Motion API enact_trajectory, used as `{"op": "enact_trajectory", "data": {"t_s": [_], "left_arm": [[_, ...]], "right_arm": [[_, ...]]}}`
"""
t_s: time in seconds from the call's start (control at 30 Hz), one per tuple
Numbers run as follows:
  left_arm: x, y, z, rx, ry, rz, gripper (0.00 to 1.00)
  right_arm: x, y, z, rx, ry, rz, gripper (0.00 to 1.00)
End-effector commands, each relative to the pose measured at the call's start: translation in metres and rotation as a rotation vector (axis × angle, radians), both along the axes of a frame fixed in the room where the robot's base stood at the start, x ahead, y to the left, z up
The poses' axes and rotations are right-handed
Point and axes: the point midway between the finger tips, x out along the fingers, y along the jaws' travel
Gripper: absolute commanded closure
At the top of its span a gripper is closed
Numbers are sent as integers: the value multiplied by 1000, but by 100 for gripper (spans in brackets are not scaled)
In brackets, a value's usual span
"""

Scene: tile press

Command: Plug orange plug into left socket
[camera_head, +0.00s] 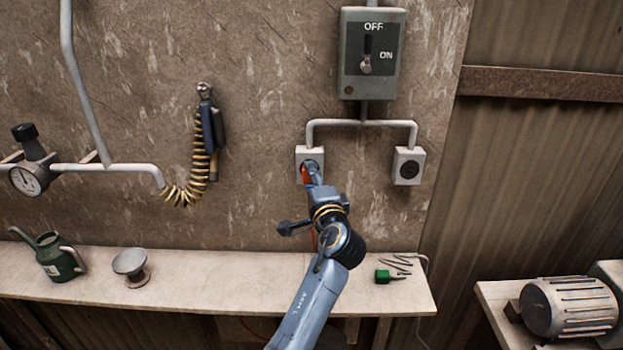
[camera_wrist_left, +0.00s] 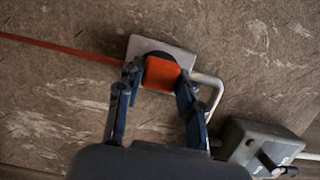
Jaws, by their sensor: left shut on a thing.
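The orange plug (camera_head: 306,174) is at the left socket (camera_head: 303,153), a pale square box on the wall. My left gripper (camera_head: 312,172) is shut on the plug, which also shows between the fingers in the left wrist view (camera_wrist_left: 161,73). In that view the plug covers the middle of the socket plate (camera_wrist_left: 181,54) and its dark round face. The plug's front end is hidden, so I cannot tell how deep it sits. An orange cord (camera_wrist_left: 60,48) runs off to the left. My right gripper is not in view.
The right socket (camera_head: 408,166) is empty. A grey switch box (camera_head: 369,55) hangs above, its lever down. A green plug (camera_head: 382,276) lies on the shelf (camera_head: 215,283), with a green can (camera_head: 57,257) at left. A coiled hose (camera_head: 201,150) hangs left of the sockets.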

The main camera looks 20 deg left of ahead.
Motion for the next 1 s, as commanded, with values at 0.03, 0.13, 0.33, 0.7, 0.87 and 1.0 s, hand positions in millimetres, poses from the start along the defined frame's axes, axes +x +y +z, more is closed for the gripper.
{"op": "enact_trajectory", "data": {"t_s": [0.03, 0.13, 0.33, 0.7, 0.87, 1.0], "left_arm": [[0, 0, 0, 1, -1, 0, 100], [0, 0, 0, 1, -1, 0, 100], [0, 0, 0, 1, 1, 0, 100], [1, 0, 0, 1, -1, 0, 100], [4, 1, 0, 1, -1, 0, 100], [6, 2, 0, 1, 0, 0, 100]], "right_arm": [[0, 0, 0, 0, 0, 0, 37], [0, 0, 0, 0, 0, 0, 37], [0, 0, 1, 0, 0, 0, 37], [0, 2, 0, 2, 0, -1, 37], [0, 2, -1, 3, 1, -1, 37], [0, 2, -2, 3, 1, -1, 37]]}}
